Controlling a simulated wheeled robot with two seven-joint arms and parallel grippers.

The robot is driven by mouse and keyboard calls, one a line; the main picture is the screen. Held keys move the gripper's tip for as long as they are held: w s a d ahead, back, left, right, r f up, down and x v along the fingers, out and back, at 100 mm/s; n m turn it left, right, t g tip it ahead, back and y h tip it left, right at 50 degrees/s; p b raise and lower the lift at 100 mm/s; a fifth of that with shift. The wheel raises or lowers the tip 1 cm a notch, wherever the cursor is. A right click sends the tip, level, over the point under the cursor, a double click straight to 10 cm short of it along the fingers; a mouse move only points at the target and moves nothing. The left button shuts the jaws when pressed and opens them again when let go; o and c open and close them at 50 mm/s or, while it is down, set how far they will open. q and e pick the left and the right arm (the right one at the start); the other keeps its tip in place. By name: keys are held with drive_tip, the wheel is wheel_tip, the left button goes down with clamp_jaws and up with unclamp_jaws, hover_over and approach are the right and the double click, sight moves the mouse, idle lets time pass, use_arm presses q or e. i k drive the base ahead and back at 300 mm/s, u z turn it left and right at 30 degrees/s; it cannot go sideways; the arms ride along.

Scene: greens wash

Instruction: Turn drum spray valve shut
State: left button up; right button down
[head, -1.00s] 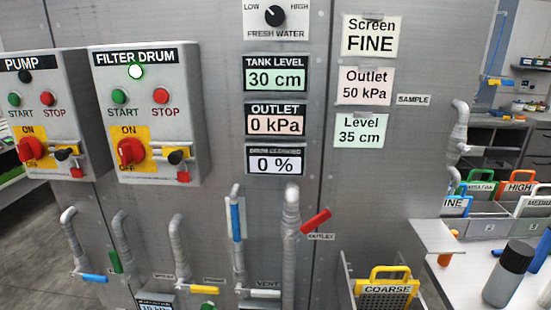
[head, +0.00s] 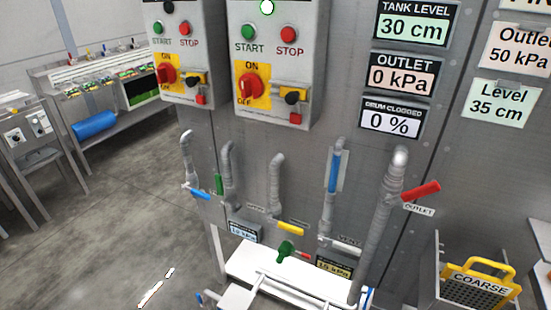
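Several pipes with lever valves run down the grey panel in the head view. From left they carry a blue lever (head: 197,192), a green lever (head: 218,184), a yellow lever (head: 290,228), an upright blue lever (head: 333,171) and a tilted red lever (head: 422,191) beside the OUTLET label (head: 419,210). A white lever (head: 347,246) lies below the upright blue one. A green handle (head: 286,250) sits lower, above a white surface. I cannot read which label names the drum spray valve. Neither gripper is in view.
The filter drum control box (head: 272,65) has a red rotary switch and its lamp is lit. Displays read outlet 0 kPa (head: 402,75) and drum clogged 0 % (head: 391,120). A COARSE screen (head: 478,283) stands at lower right. Open floor (head: 100,220) lies left.

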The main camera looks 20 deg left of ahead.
sight(218, 178)
drive_tip(key=k, duration=0.5)
drive_tip(key=u, duration=2.3)
drive_tip(key=i, duration=1.8)
drive_tip(key=z, duration=0.7)
